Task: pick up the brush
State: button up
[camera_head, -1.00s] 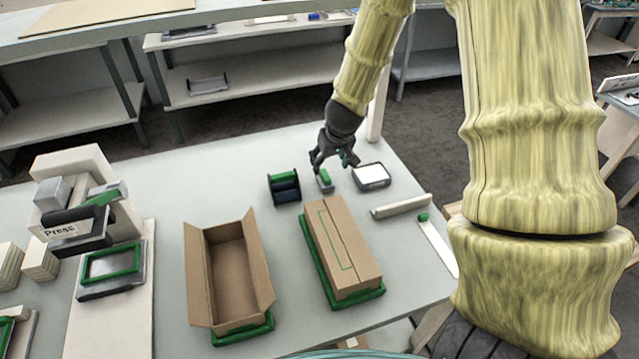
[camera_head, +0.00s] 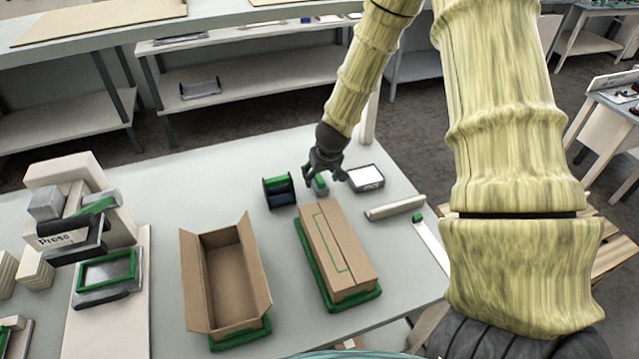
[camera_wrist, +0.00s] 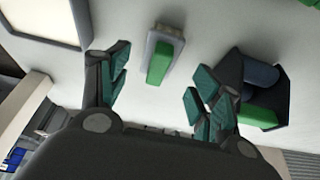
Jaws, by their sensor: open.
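The brush appears to be the small grey block with a green grip on top (camera_head: 320,185), standing on the grey table. In the wrist view the brush (camera_wrist: 163,55) lies ahead of the fingertips, between the lines of the two fingers. My gripper (camera_head: 323,179) is just above and behind it in the head view, pointing down and partly covering it. In the wrist view my gripper (camera_wrist: 160,78) is open, its green-padded fingers spread wide with nothing between them. I see no contact with the brush.
A closed carton (camera_head: 338,250) lies in front, an open carton (camera_head: 228,285) further left. A pale roll (camera_head: 395,208) lies at right.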

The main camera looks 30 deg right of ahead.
aim_at(320, 178)
jog(key=shift+p+x, duration=0.75)
jog(key=shift+x, duration=1.45)
jog(key=shift+d, duration=0.15)
jog(key=c, duration=1.1)
